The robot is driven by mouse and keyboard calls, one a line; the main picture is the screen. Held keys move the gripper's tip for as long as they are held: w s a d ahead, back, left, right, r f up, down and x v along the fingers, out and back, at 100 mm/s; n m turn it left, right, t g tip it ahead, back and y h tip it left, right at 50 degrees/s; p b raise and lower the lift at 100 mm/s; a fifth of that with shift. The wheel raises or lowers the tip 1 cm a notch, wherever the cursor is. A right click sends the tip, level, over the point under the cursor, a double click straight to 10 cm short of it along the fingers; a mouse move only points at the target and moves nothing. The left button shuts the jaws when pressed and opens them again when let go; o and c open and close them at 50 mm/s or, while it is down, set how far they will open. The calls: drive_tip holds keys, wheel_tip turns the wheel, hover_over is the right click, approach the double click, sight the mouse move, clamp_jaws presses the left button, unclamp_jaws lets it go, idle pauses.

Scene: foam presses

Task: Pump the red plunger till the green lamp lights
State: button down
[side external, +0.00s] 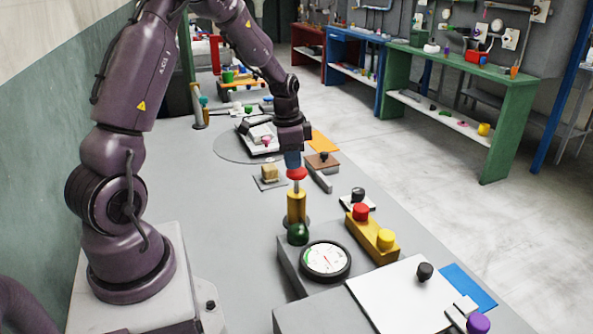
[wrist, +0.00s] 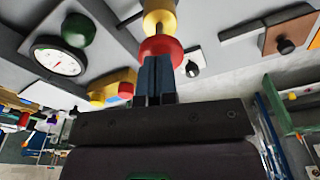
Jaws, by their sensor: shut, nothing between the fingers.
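The red plunger (side external: 297,174) is a round red cap on top of a yellow cylinder (side external: 297,206). It also shows in the wrist view (wrist: 160,48). My gripper (side external: 292,166) points down right above the cap, with blue fingers closed together and empty. The fingertips (wrist: 155,58) look at or very near the cap; I cannot tell whether they touch.
A round white gauge (side external: 326,260) with a red needle sits beside the lamp on a grey box. A yellow block (side external: 372,238) with red and yellow buttons stands to the right. A white plate (side external: 392,300) with a dark knob lies in front. A small tan block (side external: 270,172) stands left of the plunger.

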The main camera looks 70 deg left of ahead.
sight(293, 174)
drive_tip(key=shift+f, duration=0.2)
drive_tip(key=shift+f, duration=1.95)
drive_tip(key=s, duration=0.2)
drive_tip(key=s+a+r, duration=0.1)
wheel_tip(293, 174, up, 13)
drive_tip(key=s, duration=0.1)
drive_tip(key=shift+a, duration=0.15)
idle(0.4)
drive_tip(key=w+f, duration=0.1)
drive_tip(key=w+d+f, duration=0.1)
drive_tip(key=w+f, duration=0.1)
drive_tip(key=shift+w, duration=0.2)
